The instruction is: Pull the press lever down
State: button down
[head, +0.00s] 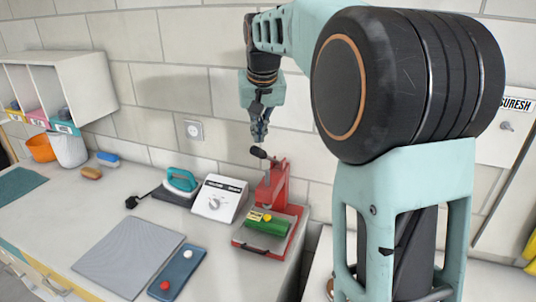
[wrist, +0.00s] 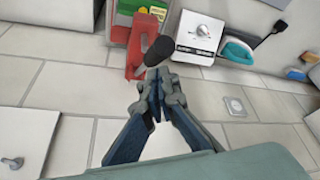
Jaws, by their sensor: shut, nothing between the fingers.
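The red press (head: 272,192) stands at the right end of the counter. A green block (head: 266,222) sits on the press's base. The press lever has a black knob (head: 258,152) that points up and to the left. My gripper (head: 259,136) is shut and empty, pointing down just above the knob. In the wrist view my gripper (wrist: 157,75) is seen with its fingertips together, and the knob (wrist: 160,50) is right in front of them. I cannot tell whether they touch. The press (wrist: 135,52) also shows there, partly behind the knob.
A white box with a dial (head: 219,198) and a teal iron (head: 181,181) stand left of the press. The tiled wall with an outlet (head: 194,130) is behind.

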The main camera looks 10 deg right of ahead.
jog(key=shift+f, duration=0.1)
notch_tip(320, 180, down, 12)
jog(key=s+a+b, duration=0.2)
jog(key=s+b, duration=0.1)
jog(key=b, duration=0.7)
jog(key=shift+r, duration=0.25)
dwell(1.0)
jog(key=shift+r, duration=0.1)
notch_tip(320, 180, up, 14)
jog(key=p, duration=1.2)
jog(key=shift+r, duration=1.45)
